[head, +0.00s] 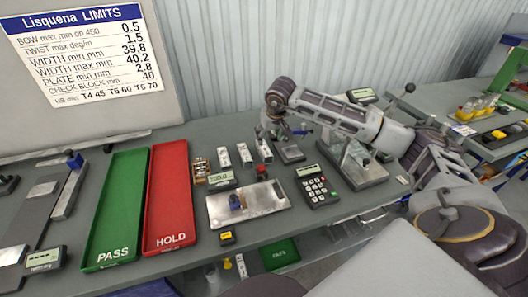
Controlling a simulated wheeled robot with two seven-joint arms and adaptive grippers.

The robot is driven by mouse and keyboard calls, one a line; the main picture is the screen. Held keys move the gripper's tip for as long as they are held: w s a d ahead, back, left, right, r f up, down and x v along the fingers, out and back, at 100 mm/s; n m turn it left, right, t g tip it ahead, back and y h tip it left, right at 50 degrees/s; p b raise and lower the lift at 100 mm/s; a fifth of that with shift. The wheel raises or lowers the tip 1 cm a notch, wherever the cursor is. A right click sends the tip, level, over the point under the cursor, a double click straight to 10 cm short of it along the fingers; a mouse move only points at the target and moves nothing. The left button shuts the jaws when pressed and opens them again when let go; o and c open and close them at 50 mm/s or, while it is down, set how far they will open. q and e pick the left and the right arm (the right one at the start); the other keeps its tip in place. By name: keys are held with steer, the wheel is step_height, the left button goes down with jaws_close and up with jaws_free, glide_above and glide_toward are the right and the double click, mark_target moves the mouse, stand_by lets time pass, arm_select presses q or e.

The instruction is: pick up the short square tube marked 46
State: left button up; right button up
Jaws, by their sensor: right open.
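Three short pale square tubes stand in a row on the grey table: a left one (224,157), a middle one (245,155) and a right one (264,151). Each has small dark marks, too small to read, so I cannot tell which is marked 46. My right arm reaches in from the right, and my right gripper (271,132) points down just behind and above the right tube. It is open and no tube shows held in it. Whether a finger touches the right tube cannot be told. My left gripper is not in view.
A green PASS tray (117,205) and a red HOLD tray (168,197) lie left of the tubes. A metal plate (264,199) lies in front, with a calculator-like keypad (318,185) to its right. A limits board (88,55) stands behind.

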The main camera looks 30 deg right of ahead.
glide_above(265, 149)
steer(key=s, duration=0.2)
step_height(265, 149, down, 4)
steer(key=shift+f, duration=0.1)
steer(key=shift+w+f, duration=0.1)
steer(key=shift+f, duration=0.35)
arm_select(q)
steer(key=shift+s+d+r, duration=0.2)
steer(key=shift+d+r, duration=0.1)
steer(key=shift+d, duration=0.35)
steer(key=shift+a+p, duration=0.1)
steer(key=shift+p, duration=0.2)
arm_select(e)
steer(key=shift+f, duration=0.1)
steer(key=shift+w+a+f, duration=0.1)
steer(key=shift+w+f, duration=0.1)
steer(key=shift+f, duration=0.3)
steer(key=p+x, duration=0.1)
steer(key=x, duration=0.1)
steer(key=shift+w+a+f, duration=0.1)
steer(key=shift+f, duration=0.25)
steer(key=shift+w+f, duration=0.2)
steer(key=shift+f, duration=0.3)
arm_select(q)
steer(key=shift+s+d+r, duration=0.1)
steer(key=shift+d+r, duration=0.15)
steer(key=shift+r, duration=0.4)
arm_select(e)
steer(key=shift+f, duration=0.1)
